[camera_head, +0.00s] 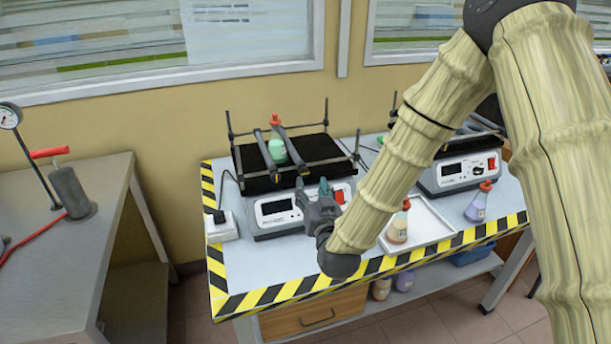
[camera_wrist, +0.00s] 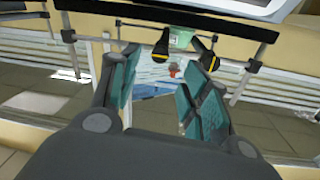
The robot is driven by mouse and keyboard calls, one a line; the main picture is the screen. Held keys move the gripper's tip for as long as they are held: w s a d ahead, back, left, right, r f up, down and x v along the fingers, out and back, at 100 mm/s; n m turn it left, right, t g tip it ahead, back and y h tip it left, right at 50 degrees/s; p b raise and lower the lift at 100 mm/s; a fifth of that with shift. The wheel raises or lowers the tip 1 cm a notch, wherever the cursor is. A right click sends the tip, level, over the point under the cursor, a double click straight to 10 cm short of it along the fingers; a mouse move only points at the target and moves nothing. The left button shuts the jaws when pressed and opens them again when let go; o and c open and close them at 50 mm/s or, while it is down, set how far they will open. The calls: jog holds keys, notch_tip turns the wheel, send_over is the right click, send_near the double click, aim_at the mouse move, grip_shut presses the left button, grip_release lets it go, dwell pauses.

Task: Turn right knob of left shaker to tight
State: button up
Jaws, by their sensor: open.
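The left shaker (camera_head: 275,207) has a white body with a display and a red switch, below a black platform (camera_head: 252,183). Two dark clamp bars flank a green bottle with a red cap (camera_head: 277,150). The right knob (camera_head: 303,169) is black, at the near end of the right bar. My gripper (camera_head: 313,188) is open and empty, just in front of the knob. The wrist view looks upside down; there the right knob (camera_wrist: 161,44) shows between my spread fingers (camera_wrist: 168,56). The other knob (camera_wrist: 204,48) shows by the right finger. Contact cannot be told.
A second shaker (camera_head: 458,172) stands to the right. A white tray (camera_head: 443,229) with an orange-capped bottle (camera_head: 398,224) and a purple bottle (camera_head: 478,204) are on the table. A white power socket (camera_head: 221,228) is at left. My forearm passes over the table's front edge.

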aim_at(305, 174)
jog(key=p+x, duration=0.1)
jog(key=x, duration=0.6)
jog(key=shift+w, duration=0.2)
jog(key=shift+c, duration=0.3)
jog(key=shift+f, duration=0.1)
grip_shut()
